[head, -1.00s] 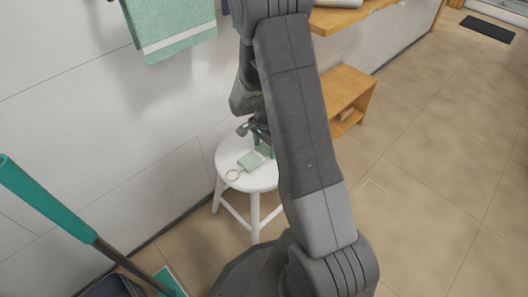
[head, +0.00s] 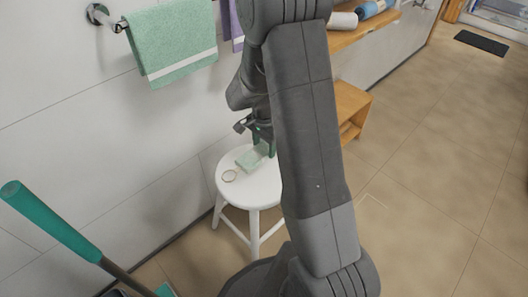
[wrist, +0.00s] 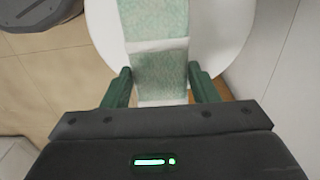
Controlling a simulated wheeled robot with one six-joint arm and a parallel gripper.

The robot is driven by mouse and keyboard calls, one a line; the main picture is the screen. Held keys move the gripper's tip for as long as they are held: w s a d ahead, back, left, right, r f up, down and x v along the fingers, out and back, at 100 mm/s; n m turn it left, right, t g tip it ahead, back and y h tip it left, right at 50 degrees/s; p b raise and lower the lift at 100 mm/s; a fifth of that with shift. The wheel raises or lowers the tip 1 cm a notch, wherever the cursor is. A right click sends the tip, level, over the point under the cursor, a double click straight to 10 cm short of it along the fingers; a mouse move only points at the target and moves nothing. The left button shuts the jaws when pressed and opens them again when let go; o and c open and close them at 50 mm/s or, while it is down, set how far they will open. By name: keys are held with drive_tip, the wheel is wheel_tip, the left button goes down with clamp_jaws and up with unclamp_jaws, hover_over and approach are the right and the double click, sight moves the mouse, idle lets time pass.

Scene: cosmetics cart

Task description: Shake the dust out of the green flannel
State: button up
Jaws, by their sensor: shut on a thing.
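The green flannel (head: 249,160) is a pale green cloth with a white band, at the white stool's seat (head: 262,193) in the head view. In the wrist view, the flannel (wrist: 156,72) runs between the two dark green fingers of my gripper (wrist: 161,88) and out past the top edge. My gripper (head: 264,146) is shut on the flannel, low over the seat. My arm hides the right side of the stool.
A larger green towel (head: 172,42) hangs on a wall rail above left of the stool. A teal-handled tool (head: 48,220) leans in at lower left. A wooden shelf (head: 350,110) stands behind right.

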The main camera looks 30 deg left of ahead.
sight(264, 148)
wheel_tip(264, 148, up, 7)
drive_tip(key=p, duration=0.4)
drive_tip(key=shift+f, duration=0.15)
